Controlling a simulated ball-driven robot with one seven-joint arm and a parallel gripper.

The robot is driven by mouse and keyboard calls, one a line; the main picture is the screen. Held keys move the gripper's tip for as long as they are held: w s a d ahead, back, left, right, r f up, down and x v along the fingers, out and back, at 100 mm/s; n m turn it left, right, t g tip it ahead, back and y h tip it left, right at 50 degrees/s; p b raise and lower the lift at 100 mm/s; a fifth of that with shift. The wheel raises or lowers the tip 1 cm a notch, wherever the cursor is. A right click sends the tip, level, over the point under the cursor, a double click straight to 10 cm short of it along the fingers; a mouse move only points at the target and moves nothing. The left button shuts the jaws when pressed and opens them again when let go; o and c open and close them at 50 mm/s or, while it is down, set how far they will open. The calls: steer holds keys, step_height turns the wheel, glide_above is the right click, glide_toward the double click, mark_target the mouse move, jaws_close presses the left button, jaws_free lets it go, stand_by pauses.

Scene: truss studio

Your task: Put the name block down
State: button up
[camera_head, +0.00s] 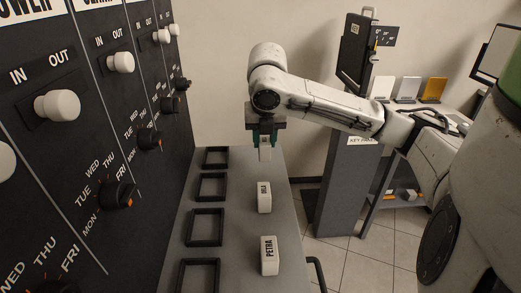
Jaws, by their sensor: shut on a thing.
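My gripper (265,140) points down over the far end of the grey bench (228,232). It is shut on a pale name block (265,154), whose lower part shows below the fingers. I cannot read a name on it, and I cannot tell whether it touches the bench. Two white name blocks stand nearer on the right side of the bench: one with small dark lettering too small to read surely (264,203), and one reading PETRA (269,264).
Several empty black square frames, such as the nearest (183,263) and the farthest (205,156), line the bench's left side. A dark wall panel (110,165) with white knobs and day dials rises at left. A grey pedestal (345,190) stands right of the bench.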

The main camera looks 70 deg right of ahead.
mark_target(261, 152)
steer(key=shift+w+d+f, duration=0.25)
steer(key=shift+w+f, duration=0.15)
steer(key=shift+f, duration=0.15)
steer(key=shift+a+p+x, duration=0.15)
steer(key=shift+p+x, duration=0.05)
steer(key=shift+x, duration=0.8)
steer(key=shift+a+p+x, duration=0.1)
steer(key=shift+p+x, duration=0.05)
steer(key=shift+x, duration=0.85)
steer(key=shift+w+f, duration=0.1)
steer(key=shift+f, duration=0.05)
steer(key=shift+f, duration=0.15)
steer(key=o, duration=1)
steer(key=shift+o, duration=0.2)
steer(key=v, duration=1.2)
steer(key=shift+r, duration=0.3)
